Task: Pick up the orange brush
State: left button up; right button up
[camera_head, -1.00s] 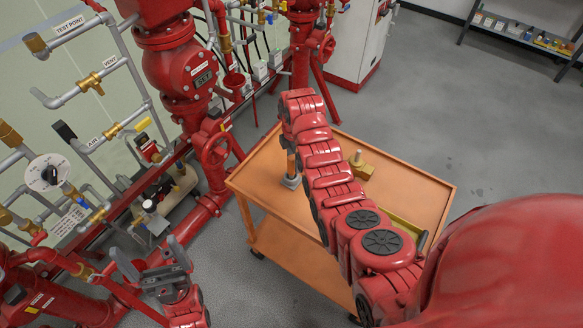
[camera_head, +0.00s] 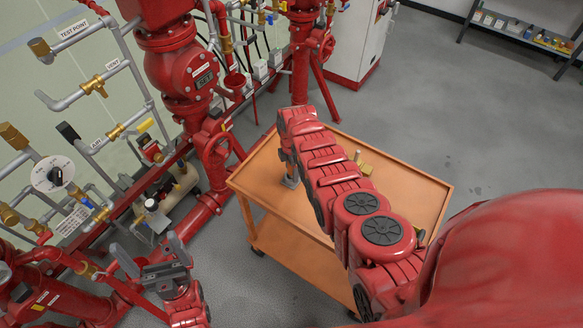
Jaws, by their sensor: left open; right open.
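I cannot make out an orange brush for certain. A narrow upright item with a grey base (camera_head: 290,182) stands on the orange cart (camera_head: 410,190), partly covered by my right arm. My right arm comes in from the right and reaches over the cart.
A brass fitting (camera_head: 363,167) lies on the cart to the right of my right arm. Red sprinkler valves (camera_head: 185,70) and grey pipes stand along the wall at left. A shelf (camera_head: 525,38) with small items is at the back right. Grey floor is clear right of the cart.

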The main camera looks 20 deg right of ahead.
grip_shut()
jog(key=shift+r, duration=0.25)
dwell(0.4)
